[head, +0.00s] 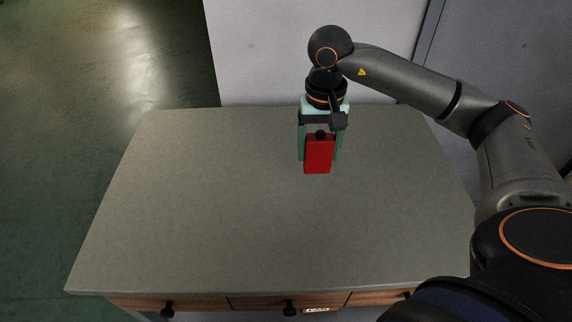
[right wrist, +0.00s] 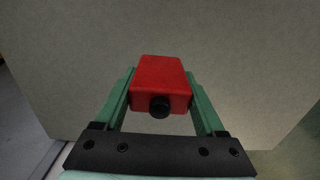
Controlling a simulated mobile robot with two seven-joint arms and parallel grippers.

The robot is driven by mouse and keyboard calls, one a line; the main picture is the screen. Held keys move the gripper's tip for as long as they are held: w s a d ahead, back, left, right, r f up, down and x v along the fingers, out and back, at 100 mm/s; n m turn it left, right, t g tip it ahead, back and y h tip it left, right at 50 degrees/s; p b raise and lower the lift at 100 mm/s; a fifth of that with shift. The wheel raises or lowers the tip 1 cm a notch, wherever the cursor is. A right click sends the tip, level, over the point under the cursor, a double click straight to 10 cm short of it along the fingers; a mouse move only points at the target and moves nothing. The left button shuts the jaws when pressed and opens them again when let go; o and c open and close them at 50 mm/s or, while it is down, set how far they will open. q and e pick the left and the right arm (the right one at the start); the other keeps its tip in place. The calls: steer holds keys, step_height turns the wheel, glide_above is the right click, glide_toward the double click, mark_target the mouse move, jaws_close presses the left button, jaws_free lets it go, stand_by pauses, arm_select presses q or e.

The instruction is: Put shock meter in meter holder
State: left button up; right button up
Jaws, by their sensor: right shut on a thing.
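The shock meter, a red box with a black knob (head: 318,156), is at the back right part of the grey table in the head view. My right gripper (head: 320,150), with green fingers, comes down from above and is shut on it, one finger on each side. In the right wrist view the red shock meter (right wrist: 160,78) sits between the two green fingers of the right gripper (right wrist: 160,86), its knob facing the camera. I cannot tell whether its bottom touches the table. No meter holder shows. My left gripper is not in view.
The grey table top (head: 200,210) is otherwise bare, with wide free room left and in front. Wooden drawers with black knobs (head: 290,308) run under its front edge. A pale wall panel (head: 265,50) stands behind the table. Green floor (head: 70,120) lies left.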

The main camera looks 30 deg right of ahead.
steer(key=w+a+f, duration=0.1)
steer(key=w+f, duration=0.4)
steer(key=w+a+f, duration=0.1)
steer(key=w+f, duration=0.1)
steer(key=w, duration=0.1)
steer(key=shift+a+f+p, duration=0.2)
steer(key=shift+a+p, duration=0.1)
steer(key=shift+f, duration=1.55)
steer(key=shift+f, duration=0.2)
steer(key=o, duration=1.5)
steer(key=shift+o, duration=0.2)
steer(key=shift+r, duration=0.1)
